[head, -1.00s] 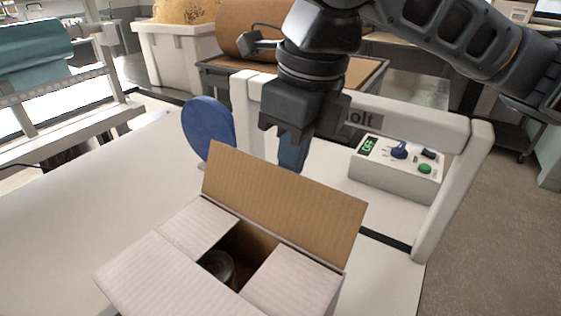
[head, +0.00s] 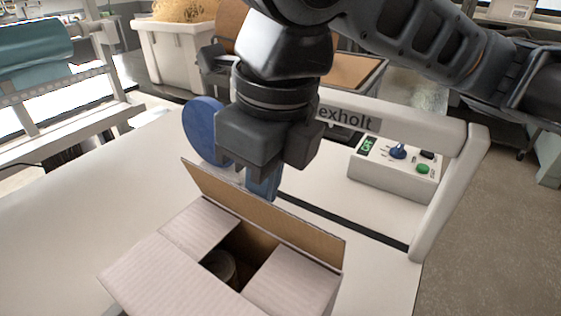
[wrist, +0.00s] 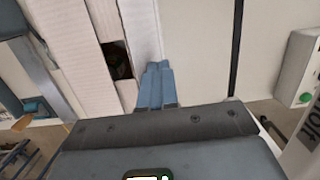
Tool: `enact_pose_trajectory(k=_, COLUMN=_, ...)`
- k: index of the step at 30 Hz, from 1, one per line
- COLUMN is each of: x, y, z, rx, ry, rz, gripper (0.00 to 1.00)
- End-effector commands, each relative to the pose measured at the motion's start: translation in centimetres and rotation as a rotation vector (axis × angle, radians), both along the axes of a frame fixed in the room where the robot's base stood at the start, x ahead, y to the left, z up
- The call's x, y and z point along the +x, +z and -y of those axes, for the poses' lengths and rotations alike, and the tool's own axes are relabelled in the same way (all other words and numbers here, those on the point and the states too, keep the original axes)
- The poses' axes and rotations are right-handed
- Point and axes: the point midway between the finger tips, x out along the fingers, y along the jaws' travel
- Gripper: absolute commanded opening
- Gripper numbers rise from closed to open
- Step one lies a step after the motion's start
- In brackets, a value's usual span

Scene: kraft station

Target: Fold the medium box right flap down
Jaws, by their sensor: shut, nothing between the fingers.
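The medium box (head: 318,288) is an open carton on the white table, pinkish-white outside and brown inside. The far long flap (head: 270,217) stands up, leaning over the opening. My gripper (head: 262,188) is just behind this flap, its blue fingers shut and empty, the tips partly hidden by the flap. In the wrist view the shut fingers (wrist: 156,85) are beside the pale flap (wrist: 143,35); I cannot tell if they touch.
A can (head: 219,265) shows inside the box. A white frame (head: 435,135) crosses behind the box, near my gripper. A blue disc (head: 200,128) stands behind left. A control box (head: 393,178) with a green button sits at right. The table is clear at left.

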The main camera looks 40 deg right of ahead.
Motion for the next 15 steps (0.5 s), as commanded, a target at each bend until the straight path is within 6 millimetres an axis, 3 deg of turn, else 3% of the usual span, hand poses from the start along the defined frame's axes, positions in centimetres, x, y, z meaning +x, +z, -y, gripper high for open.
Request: enact_pose_trajectory(k=15, x=-0.33, y=-0.22, z=-0.93, rx=0.001, ry=0.002, rz=0.0, gripper=0.0)
